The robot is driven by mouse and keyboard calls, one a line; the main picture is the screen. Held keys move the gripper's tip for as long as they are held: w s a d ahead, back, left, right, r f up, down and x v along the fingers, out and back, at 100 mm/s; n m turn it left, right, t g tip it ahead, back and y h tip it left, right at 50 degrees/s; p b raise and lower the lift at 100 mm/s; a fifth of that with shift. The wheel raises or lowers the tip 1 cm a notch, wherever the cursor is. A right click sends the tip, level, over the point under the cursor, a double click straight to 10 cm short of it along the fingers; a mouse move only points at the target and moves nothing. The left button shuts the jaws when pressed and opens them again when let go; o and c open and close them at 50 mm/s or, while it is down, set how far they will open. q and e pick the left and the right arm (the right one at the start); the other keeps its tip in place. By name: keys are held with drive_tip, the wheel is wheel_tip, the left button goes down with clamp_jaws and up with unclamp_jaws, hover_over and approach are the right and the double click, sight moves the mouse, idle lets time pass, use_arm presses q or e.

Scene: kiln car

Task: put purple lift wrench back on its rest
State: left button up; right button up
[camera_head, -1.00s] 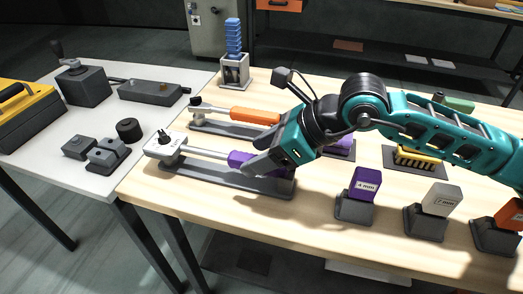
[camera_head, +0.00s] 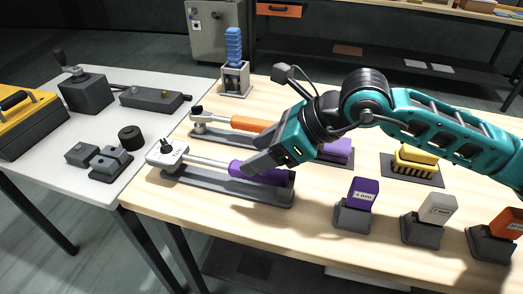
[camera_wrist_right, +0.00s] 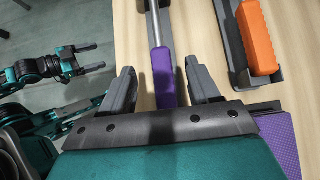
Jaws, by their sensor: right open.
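The purple lift wrench lies along its dark grey rest (camera_head: 230,193), with its pale head (camera_head: 167,152) at the left end and its purple handle (camera_head: 262,174) at the right. My right gripper (camera_head: 250,168) is over the handle. In the right wrist view, its two fingers stand apart, one on each side of the purple handle (camera_wrist_right: 164,78), with visible gaps. The fingertips partly hide the handle in the head view. My left gripper (camera_wrist_right: 92,57) shows at the left of the wrist view, its fingers apart and empty, away from the table.
An orange-handled wrench (camera_head: 250,124) lies on a rest just behind. A purple block (camera_head: 338,148) is behind my right gripper. Purple (camera_head: 362,192), white (camera_head: 438,208) and orange (camera_head: 508,223) labelled blocks stand in holders at front right. Bare wood lies in front of the rest.

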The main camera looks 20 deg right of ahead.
use_arm(q)
drive_tip(key=shift+r+p, duration=1.15)
drive_tip(key=shift+r, duration=0.05)
use_arm(e)
drive_tip(key=shift+r, duration=2.2)
use_arm(q)
drive_tip(key=shift+w+d+r, duration=0.25)
drive_tip(key=shift+d+r, duration=0.2)
drive_tip(key=shift+r, duration=0.15)
drive_tip(key=shift+w+d+r, duration=0.2)
drive_tip(key=shift+d+r, duration=0.2)
drive_tip(key=shift+r, duration=0.2)
use_arm(e)
drive_tip(key=v, duration=1.3)
drive_tip(key=shift+f, duration=0.1)
